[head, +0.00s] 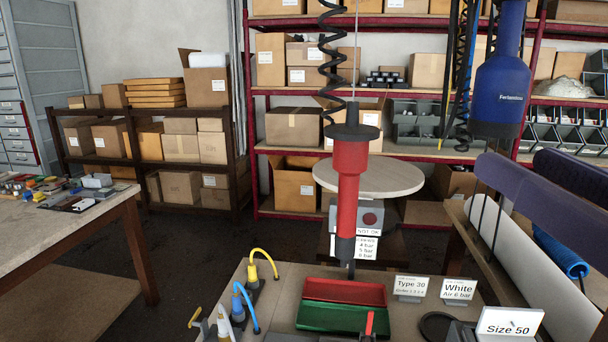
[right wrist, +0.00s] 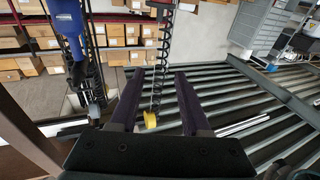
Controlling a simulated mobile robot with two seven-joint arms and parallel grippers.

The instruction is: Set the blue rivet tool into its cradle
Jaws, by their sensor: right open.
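The blue rivet tool (head: 500,90) hangs upright at the upper right of the head view, with dark coiled hoses beside it. It also shows at the upper left of the right wrist view (right wrist: 66,18). My right gripper (right wrist: 156,76) is open, and nothing is held between its dark fingers in the right wrist view. The blue tool is to the left of these fingers and apart from them. I cannot pick out the cradle with certainty. My left gripper is not in view.
A red tool (head: 350,172) hangs over the bench on a coiled hose. A roller conveyor (right wrist: 270,105) lies right in the wrist view.

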